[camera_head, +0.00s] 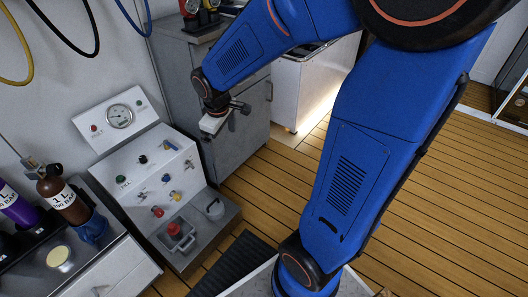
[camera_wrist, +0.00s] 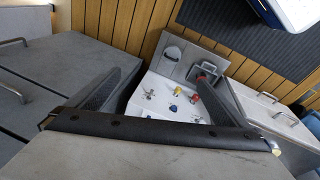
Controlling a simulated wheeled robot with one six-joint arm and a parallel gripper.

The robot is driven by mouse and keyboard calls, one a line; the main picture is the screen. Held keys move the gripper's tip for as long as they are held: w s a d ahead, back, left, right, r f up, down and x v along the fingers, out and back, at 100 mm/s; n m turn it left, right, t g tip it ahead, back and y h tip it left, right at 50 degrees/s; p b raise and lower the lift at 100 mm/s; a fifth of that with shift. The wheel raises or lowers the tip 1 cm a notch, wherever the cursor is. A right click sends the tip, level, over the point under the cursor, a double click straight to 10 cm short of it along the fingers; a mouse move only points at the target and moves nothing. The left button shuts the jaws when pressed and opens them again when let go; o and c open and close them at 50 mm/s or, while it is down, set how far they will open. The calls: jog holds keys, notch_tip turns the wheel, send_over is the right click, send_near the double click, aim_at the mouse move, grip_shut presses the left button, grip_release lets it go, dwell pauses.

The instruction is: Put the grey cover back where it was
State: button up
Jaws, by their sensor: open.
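A small rounded grey piece, apparently the grey cover (camera_head: 214,208), sits on the grey ledge (camera_head: 226,222) at the foot of the white fill panel (camera_head: 143,170). In the wrist view the cover (camera_wrist: 173,53) lies beside a red fitting (camera_wrist: 207,69) with a grey square frame around it. The red fitting (camera_head: 174,230) is left of the cover in the head view and looks uncovered. My gripper (camera_head: 236,107) is high above and behind the panel, apart from the cover. Its two dark fingers (camera_wrist: 168,78) are spread with nothing between them.
Several coloured valves (camera_head: 166,180) and a gauge (camera_head: 120,116) are on the panel. Bottles (camera_head: 66,200) stand on a counter at left. A grey cabinet (camera_head: 240,140) stands close behind my gripper. Wooden floor (camera_head: 270,185) is open to the right; a black mat (camera_head: 238,264) lies in front.

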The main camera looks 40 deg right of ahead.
jog(key=s+d+r+m+t, duration=0.1)
jog(key=s+r+m, duration=0.2)
jog(key=s, duration=0.7)
jog(key=s+r+m+t, duration=0.1)
jog(key=s+r+m, duration=0.2)
jog(key=s+r, duration=0.4)
jog(key=s, duration=0.4)
jog(key=shift+s+d+r+y, duration=0.2)
jog(key=shift+d+r+y, duration=0.1)
jog(key=shift+d+y, duration=0.1)
